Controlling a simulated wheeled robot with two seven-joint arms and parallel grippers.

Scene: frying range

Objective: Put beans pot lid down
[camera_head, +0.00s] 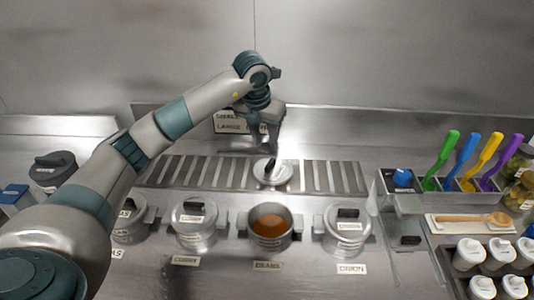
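The beans pot (257,243) stands uncovered on the steel counter behind its label, with orange-brown contents showing. A round metal lid (283,176) with a dark handle lies on the slatted strip behind this pot. My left gripper (263,150) points down just above and behind the lid. Its two fingers look apart, with nothing clearly between them. Whether a fingertip touches the lid's handle is hard to tell. My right gripper is not in view.
Lidded pots stand at left (194,232) and right (346,236) of the beans pot. Far right are a bin of coloured utensils (425,186), a wooden spoon (470,218) and several white-capped jars (470,254). A dark-lidded container (52,170) is at far left.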

